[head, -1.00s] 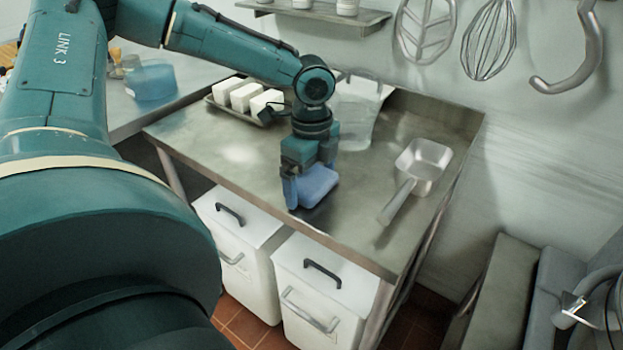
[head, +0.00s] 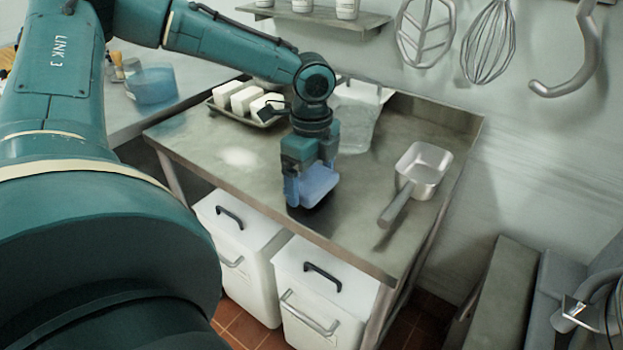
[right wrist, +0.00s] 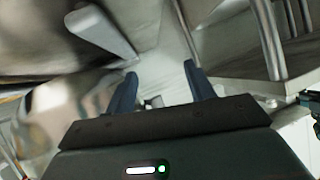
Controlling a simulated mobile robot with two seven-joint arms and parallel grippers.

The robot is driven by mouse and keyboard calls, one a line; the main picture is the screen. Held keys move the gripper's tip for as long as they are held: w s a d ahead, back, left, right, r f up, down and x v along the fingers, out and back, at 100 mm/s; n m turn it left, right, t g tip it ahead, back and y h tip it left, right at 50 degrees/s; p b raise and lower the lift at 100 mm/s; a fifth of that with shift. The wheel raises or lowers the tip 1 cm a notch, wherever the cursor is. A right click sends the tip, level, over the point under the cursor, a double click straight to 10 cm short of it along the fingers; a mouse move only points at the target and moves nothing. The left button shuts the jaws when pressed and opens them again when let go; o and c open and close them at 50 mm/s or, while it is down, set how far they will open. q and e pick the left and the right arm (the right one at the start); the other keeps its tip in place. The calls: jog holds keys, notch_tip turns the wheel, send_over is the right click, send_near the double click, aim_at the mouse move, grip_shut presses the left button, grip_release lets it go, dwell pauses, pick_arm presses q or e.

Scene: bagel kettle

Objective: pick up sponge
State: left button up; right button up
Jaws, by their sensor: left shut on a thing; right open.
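The blue sponge (head: 320,181) is between the fingers of my left gripper (head: 309,194) in the head view. That gripper points down over the front part of the steel table (head: 232,158) and is shut on the sponge, whose far side is partly hidden by a finger. A dark patch shows on the tabletop just under the sponge, and the sponge looks slightly raised above it. My right gripper (right wrist: 160,82) is open and empty in the right wrist view, away from the sponge.
A metal scoop (head: 423,168) lies right of the sponge. A clear container (head: 357,118) stands behind my left gripper. A tray (head: 222,109) with white blocks (head: 243,98) is at the back left. White bins (head: 322,283) stand below the table's front edge.

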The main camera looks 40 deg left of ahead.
pick_arm(q)
notch_tip(320, 180, up, 27)
jog(key=p, duration=0.4)
pick_arm(e)
jog(key=shift+s+d+r+n, duration=0.1)
jog(key=shift+r+n, duration=0.15)
jog(key=shift+r, duration=0.3)
jog(key=shift+s+d+r+n, duration=0.1)
jog(key=shift+r+n, duration=0.15)
jog(key=shift+r, duration=0.25)
